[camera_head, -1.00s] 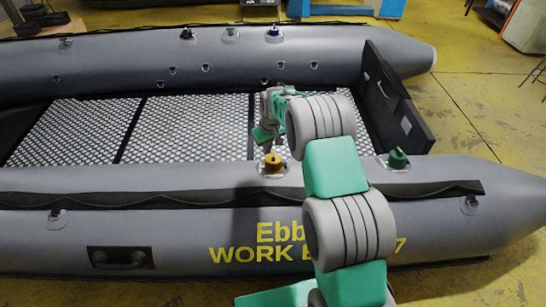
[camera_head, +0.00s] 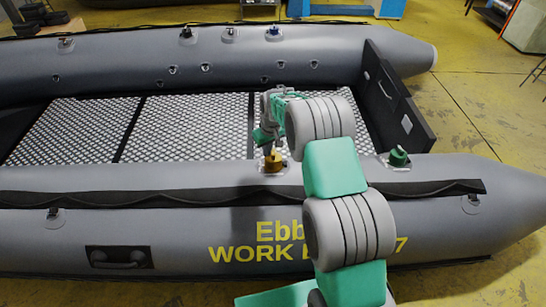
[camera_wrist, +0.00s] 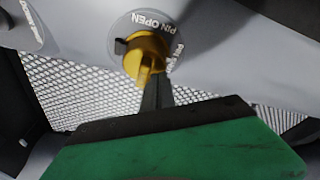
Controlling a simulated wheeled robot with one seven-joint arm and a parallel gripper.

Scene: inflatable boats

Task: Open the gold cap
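The gold cap (camera_head: 273,163) sits on the near grey tube of the boat. My gripper (camera_head: 271,148) points down just above the cap. In the wrist view the dark fingers of my gripper (camera_wrist: 157,92) are seen edge-on and overlap the cap's lower edge. I cannot tell whether they touch or clasp the wing, or how far apart they are.
A green cap (camera_head: 398,157) sits to the right on the same tube. A black cap (camera_head: 186,34) and a blue cap (camera_head: 274,31) are on the far tube. The patterned floor (camera_head: 190,128) lies between the tubes. A black transom board (camera_head: 398,100) stands at the right.

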